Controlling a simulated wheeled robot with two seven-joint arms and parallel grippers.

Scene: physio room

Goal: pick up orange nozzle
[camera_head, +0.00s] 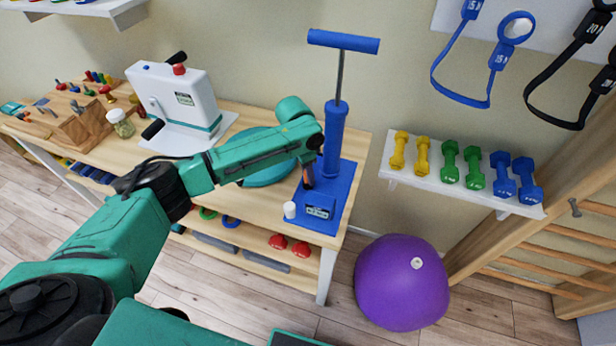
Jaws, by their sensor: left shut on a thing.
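My left arm reaches from the lower left over the wooden table (258,119). My left gripper (308,183) points down just in front of the blue hand pump (334,137), above the pump's blue base mat (340,189). It is shut on a small orange thing, which I take to be the orange nozzle (305,178); only a sliver of it shows between the fingers. A small white cylinder (290,210) stands on the mat left of the pump's label block. My right gripper is not in view.
A white machine (181,99) and a wooden block rack (83,130) stand on the table's left part. A teal disc (268,172) lies beneath my forearm. A shelf of dumbbells (447,182) is on the right wall. A purple ball (401,283) rests on the floor.

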